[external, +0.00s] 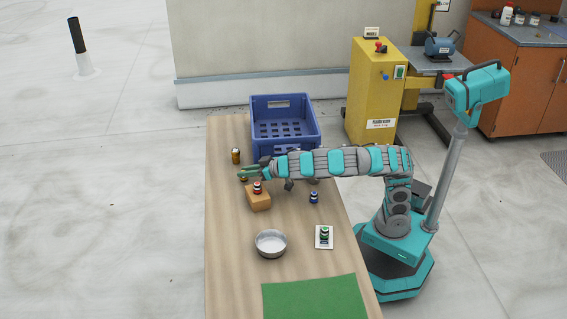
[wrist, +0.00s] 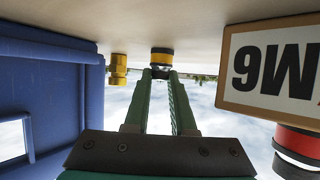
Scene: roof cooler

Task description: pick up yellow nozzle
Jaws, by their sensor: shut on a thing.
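The yellow nozzle, a small cylinder with yellow and black bands, sits between my fingertips in the wrist view (wrist: 162,57). My gripper (wrist: 160,76) has its green fingers shut on it. The wrist view is upside down, and the nozzle's base appears at or very near the table surface. In the external view my gripper (external: 249,174) reaches low over the left side of the table, and the nozzle is mostly hidden by the fingers.
A brass-coloured fitting (external: 236,156) stands just beyond my gripper. A cardboard box (external: 259,201) with a red nozzle (external: 257,187) on it is close on the near side. A blue crate (external: 284,144) is behind. A blue nozzle (external: 314,198), metal bowl (external: 271,243) and green mat (external: 315,299) lie nearer.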

